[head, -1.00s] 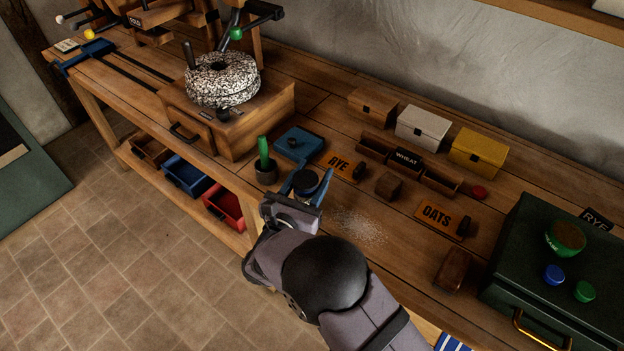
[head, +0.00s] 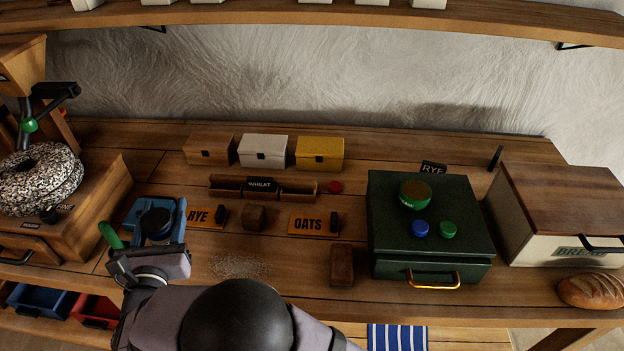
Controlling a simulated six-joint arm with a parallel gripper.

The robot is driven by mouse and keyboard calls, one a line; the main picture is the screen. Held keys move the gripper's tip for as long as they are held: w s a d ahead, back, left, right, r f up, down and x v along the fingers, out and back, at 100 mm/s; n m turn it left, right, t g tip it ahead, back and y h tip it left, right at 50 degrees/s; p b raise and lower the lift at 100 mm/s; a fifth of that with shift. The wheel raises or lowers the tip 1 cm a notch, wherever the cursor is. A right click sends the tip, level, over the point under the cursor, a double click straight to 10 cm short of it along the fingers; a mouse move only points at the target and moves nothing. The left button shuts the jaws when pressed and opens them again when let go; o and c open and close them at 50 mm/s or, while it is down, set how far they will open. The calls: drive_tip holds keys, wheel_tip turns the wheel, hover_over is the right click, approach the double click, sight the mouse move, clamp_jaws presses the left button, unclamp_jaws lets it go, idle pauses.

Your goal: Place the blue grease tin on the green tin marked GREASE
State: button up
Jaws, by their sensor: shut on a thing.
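My gripper (head: 157,238) is at the left front of the bench, its blue fingers shut around a round, dark-topped tin (head: 157,222). This looks like the blue grease tin, though the fingers hide much of its side. I cannot tell its height above the bench. On the dark green chest (head: 390,248) at the right are a small green round tin (head: 448,229), a small blue round piece (head: 419,228) beside it, and a larger green round container (head: 415,193) with a brown top. No GREASE marking is readable on any of them.
A millstone (head: 38,178) is left; a bread box (head: 560,215) and loaf (head: 592,291) are right.

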drive_tip(key=w+d+r+m+h+p, duration=0.1)
drive_tip(key=w+d+r+m+h, duration=0.15)
drive_tip(key=w+d, duration=0.4)
drive_tip(key=w+d+r+m+h+p, duration=0.1)
drive_tip(key=w+d+r+h+p, duration=0.15)
drive_tip(key=w+d, duration=0.4)
drive_tip(key=w+d+r+m+g+h+p, duration=0.1)
drive_tip(key=w+d+r+m+h, duration=0.15)
drive_tip(key=d, duration=0.55)
drive_tip(key=w+d+r+m+g+h+p, duration=0.1)
drive_tip(key=w+d+r+h, duration=0.25)
drive_tip(key=d, duration=0.55)
drive_tip(key=w+d+r+m+h+p, duration=0.1)
drive_tip(key=w+d+r+m+h, duration=0.2)
drive_tip(key=d, duration=0.5)
drive_tip(key=s+d+r+m+g+h+p, duration=0.1)
drive_tip(key=s+d+m+g+h+p, duration=0.2)
drive_tip(key=d, duration=1.3)
drive_tip(key=shift+s+d+f+m+g+h+p, duration=0.2)
drive_tip(key=shift+s+d+f+g+h, duration=0.25)
drive_tip(key=shift+f, duration=1.45)
drive_tip(key=shift+s+d+f+m+g+h+p, duration=0.2)
drive_tip(key=shift+s+f+g, duration=0.3)
drive_tip(key=shift+f, duration=1.4)
drive_tip(key=shift+s+d+f+g+h+p, duration=0.3)
drive_tip(key=shift+s+f, duration=0.3)
drive_tip(key=shift+f, duration=1.3)
drive_tip(key=shift+f, duration=0.15)
